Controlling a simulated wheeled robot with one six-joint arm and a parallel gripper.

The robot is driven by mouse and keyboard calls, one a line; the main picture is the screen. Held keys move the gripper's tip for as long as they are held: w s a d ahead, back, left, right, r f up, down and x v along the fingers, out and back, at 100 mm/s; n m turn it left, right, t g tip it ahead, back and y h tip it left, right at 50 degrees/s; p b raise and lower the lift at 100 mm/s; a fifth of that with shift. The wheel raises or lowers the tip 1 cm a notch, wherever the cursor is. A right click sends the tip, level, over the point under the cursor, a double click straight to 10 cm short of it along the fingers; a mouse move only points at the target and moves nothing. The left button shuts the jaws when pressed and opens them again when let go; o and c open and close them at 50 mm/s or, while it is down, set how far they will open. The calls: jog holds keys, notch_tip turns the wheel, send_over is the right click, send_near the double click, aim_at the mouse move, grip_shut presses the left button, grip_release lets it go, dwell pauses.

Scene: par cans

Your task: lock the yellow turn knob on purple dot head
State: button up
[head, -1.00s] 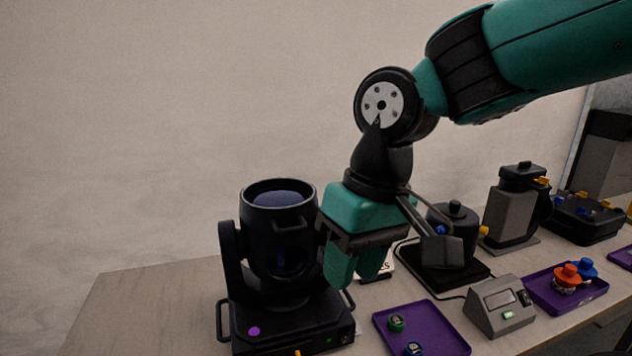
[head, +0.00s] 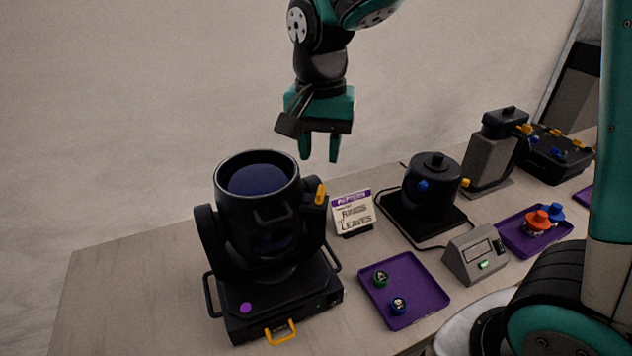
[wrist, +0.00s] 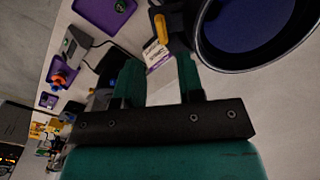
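The moving head with the purple dot (head: 246,307) stands at the front left of the table, its black barrel (head: 256,205) tipped up. A yellow turn knob (head: 320,194) sits on the right side of its yoke, pointing roughly upward. The knob also shows in the wrist view (wrist: 160,28), just beyond my fingers. A yellow handle-like part (head: 281,332) is on the front of its base. My gripper (head: 320,158) is open and empty, pointing down, above and behind the knob, apart from it. In the wrist view my gripper (wrist: 160,75) has its fingers spread.
A sign card (head: 353,211) stands right of the head. A black round fixture (head: 430,185), a grey box (head: 474,256) and another tray (head: 510,238) stand farther right. The left of the table is clear.

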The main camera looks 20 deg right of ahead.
aim_at(320, 190)
notch_tip(320, 190, down, 8)
jog(key=shift+r+p, duration=0.1)
jog(key=shift+p, duration=0.25)
